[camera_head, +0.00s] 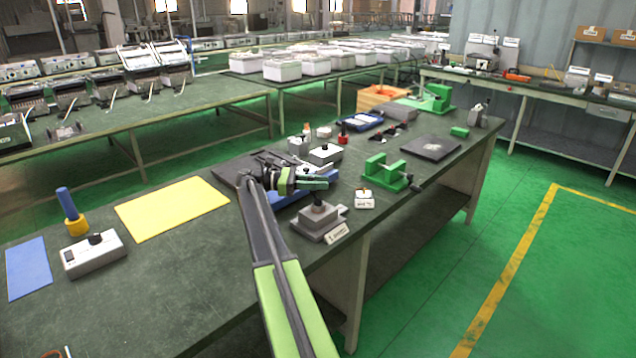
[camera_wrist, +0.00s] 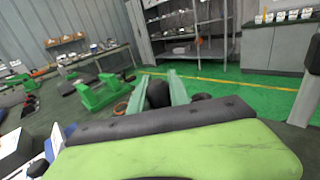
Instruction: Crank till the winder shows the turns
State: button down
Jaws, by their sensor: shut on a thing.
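I cannot read any turns count in either view.
A yellow mat (camera_head: 172,208), a white box with a black knob (camera_head: 94,254) and a blue mat (camera_head: 28,268) lie to the left. The bench edge is near.

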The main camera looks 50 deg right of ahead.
jog(key=shift+s+a, duration=0.1)
jog(key=shift+a, duration=0.1)
jog(key=c, duration=1.6)
grip_release()
jog(key=o, duration=0.4)
jog(key=shift+a+r, duration=0.1)
jog(key=shift+c, duration=0.2)
jog(key=shift+r+p, duration=0.35)
jog(key=s+d+r+p, duration=0.3)
jog(key=s+r+p, duration=0.7)
jog(key=s, duration=0.1)
jog(key=shift+d, duration=0.2)
